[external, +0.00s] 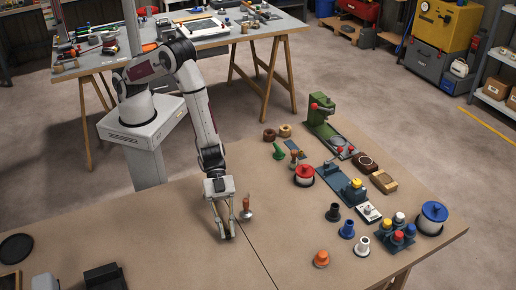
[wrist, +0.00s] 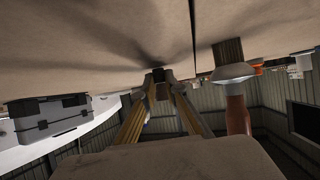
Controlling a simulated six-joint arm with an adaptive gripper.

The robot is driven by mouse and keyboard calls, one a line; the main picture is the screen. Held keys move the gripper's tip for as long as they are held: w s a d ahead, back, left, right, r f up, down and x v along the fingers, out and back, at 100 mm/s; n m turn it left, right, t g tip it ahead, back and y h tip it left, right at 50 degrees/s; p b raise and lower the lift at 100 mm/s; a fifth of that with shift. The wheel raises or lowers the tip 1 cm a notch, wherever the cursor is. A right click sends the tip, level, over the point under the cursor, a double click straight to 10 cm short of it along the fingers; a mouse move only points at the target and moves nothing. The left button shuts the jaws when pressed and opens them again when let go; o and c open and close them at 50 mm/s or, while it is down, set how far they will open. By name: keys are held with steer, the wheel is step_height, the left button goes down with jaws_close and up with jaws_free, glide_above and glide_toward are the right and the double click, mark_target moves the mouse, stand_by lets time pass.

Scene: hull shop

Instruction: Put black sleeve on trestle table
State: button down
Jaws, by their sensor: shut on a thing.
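My gripper (external: 228,237) is low over the left half of the brown front table, its fingers pointing down. Its fingers (wrist: 158,82) are shut on a small dark piece (wrist: 158,75), which looks like the black sleeve. The piece is mostly hidden by the fingertips and is at or very near the tabletop; I cannot tell whether it touches. A black flanged piece (external: 333,212) also stands on the right part of the front table. The trestle table (external: 220,40) with a grey top and wooden legs stands at the back, beyond my base.
A brown-handled tool (external: 246,207) stands upright just right of my gripper; it also shows in the wrist view (wrist: 236,112). Red (external: 305,174), blue (external: 432,216) and other parts crowd the table's right. Tools cover much of the trestle table. The front middle (external: 190,250) is clear.

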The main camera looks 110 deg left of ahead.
steer(key=shift+f, duration=0.15)
steer(key=c, duration=2.1)
jaws_free()
steer(key=shift+v, duration=6.05)
